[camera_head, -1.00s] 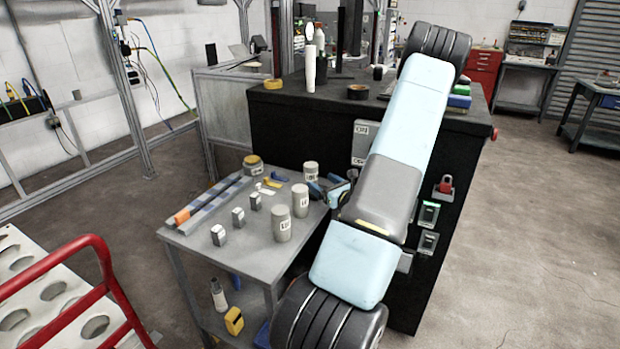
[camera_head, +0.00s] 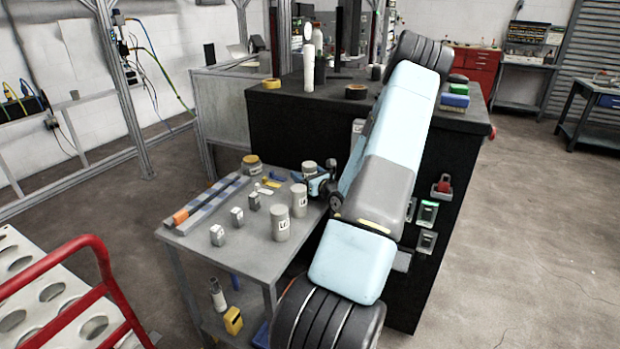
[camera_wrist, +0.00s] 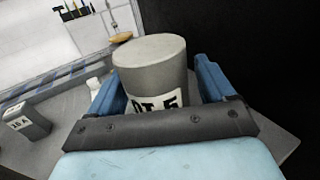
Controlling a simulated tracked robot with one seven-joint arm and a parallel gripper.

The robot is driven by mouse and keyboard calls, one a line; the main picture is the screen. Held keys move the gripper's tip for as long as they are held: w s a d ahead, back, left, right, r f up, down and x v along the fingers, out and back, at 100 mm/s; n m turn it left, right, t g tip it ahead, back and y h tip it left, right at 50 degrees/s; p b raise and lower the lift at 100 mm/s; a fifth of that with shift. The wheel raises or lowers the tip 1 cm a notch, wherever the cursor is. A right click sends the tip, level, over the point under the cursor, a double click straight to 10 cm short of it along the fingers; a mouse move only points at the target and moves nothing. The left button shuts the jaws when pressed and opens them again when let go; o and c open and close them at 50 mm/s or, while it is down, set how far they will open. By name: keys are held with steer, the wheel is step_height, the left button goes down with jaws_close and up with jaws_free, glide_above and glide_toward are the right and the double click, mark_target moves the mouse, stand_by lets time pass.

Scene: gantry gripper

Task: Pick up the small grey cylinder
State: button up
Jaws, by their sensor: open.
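A small grey cylinder (camera_head: 309,166) with a pale top stands upright at the table's back right edge, its lower part hidden behind my gripper (camera_head: 316,182). In the wrist view the grey cylinder (camera_wrist: 150,72) fills the middle, with a black-on-white label partly cut off by the gripper body. The blue fingers of my gripper (camera_wrist: 160,88) stand open on either side of it. A gap shows at its right side; whether the left finger touches it I cannot tell.
Two other grey labelled cylinders, one at the table's right (camera_head: 300,200) and one nearer the front (camera_head: 281,223), stand close by. Several small grey blocks (camera_head: 237,216) and long bars (camera_head: 205,204) lie left. A black cabinet (camera_head: 285,130) rises right behind the table (camera_head: 240,255).

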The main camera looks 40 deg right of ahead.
jaws_close()
stand_by(0.7)
steer(key=shift+r, duration=0.1)
steer(key=shift+r, duration=0.6)
steer(key=s+d+r, duration=0.2)
steer(key=s+r, duration=0.9)
steer(key=s, duration=0.3)
steer(key=shift+d+r, duration=0.15)
steer(key=shift+r, duration=0.15)
